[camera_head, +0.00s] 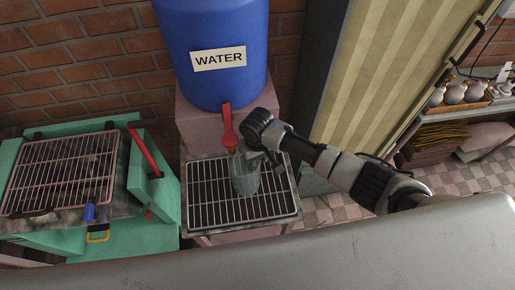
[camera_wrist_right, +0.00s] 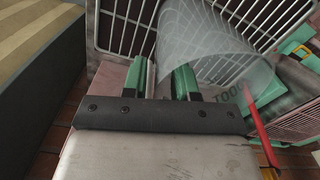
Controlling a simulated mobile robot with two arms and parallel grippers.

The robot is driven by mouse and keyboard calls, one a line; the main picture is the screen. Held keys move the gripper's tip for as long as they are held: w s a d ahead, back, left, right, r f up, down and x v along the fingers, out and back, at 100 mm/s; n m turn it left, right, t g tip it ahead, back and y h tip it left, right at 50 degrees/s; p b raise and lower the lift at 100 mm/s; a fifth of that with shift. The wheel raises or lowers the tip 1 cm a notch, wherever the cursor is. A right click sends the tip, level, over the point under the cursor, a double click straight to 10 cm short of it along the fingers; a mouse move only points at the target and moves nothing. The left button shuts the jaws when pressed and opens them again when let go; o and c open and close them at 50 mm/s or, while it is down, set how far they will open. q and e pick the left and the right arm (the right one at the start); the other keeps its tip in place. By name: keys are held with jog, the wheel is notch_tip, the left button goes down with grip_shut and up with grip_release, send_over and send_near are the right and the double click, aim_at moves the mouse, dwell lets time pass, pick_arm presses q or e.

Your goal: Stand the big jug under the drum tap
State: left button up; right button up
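The big jug (camera_head: 245,178) is clear and stands on the wire grate below the red drum tap (camera_head: 228,126). It looks upright, slightly to the right of and in front of the tap. My right gripper (camera_head: 266,157) is at the jug's upper right side. In the right wrist view, the jug (camera_wrist_right: 203,42) shows beyond the green fingers (camera_wrist_right: 161,82). The fingers are apart with a gap between them, and I see no jug part clearly clamped. Whether they touch the jug is hard to tell. My left gripper is out of view.
The blue water drum (camera_head: 214,78) stands on a pink block behind the grate (camera_head: 203,198). A green frame with a rack (camera_head: 62,172) is at the left. A ribbed panel (camera_head: 390,70) stands at the right, with a shelf of bottles (camera_head: 455,94) beyond.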

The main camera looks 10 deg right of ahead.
notch_tip(320, 180, up, 10)
jog(key=b, duration=0.2)
jog(key=shift+r+b, duration=0.25)
jog(key=shift+b, duration=0.15)
jog(key=shift+r, duration=0.6)
